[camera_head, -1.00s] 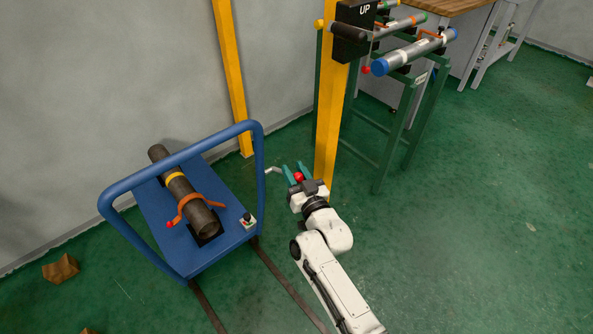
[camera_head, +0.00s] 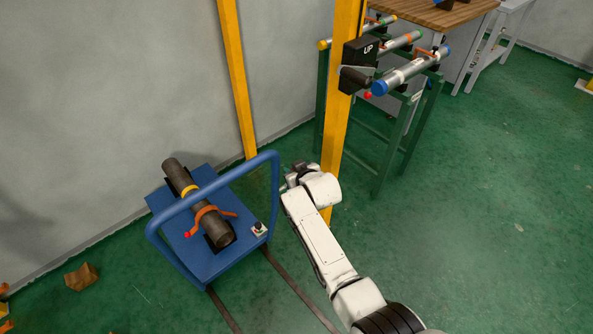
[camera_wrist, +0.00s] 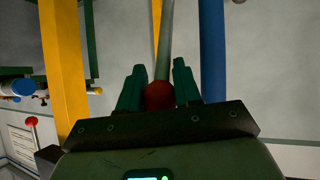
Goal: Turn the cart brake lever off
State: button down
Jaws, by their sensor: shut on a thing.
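The brake lever shows in the wrist view as a grey rod (camera_wrist: 166,42) with a red ball knob (camera_wrist: 159,96) at its near end. My gripper (camera_wrist: 158,80) has its two green fingers on either side of the knob and is shut on it. In the head view my arm's end (camera_head: 300,180) is just right of the blue cart's push handle (camera_head: 215,187). There my own wrist hides the fingers and the knob, and the lever's angle is hard to tell.
A dark pipe (camera_head: 187,181) with an orange clamp (camera_head: 205,212) lies on the cart. A yellow post (camera_head: 340,95) stands close behind my wrist, with a green pipe rack (camera_head: 397,150) to its right. Open green floor lies at right.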

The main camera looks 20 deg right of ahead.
jog(key=shift+w+r, duration=0.1)
jog(key=shift+w, duration=0.2)
jog(key=c, duration=0.8)
grip_release()
jog(key=shift+s, duration=0.1)
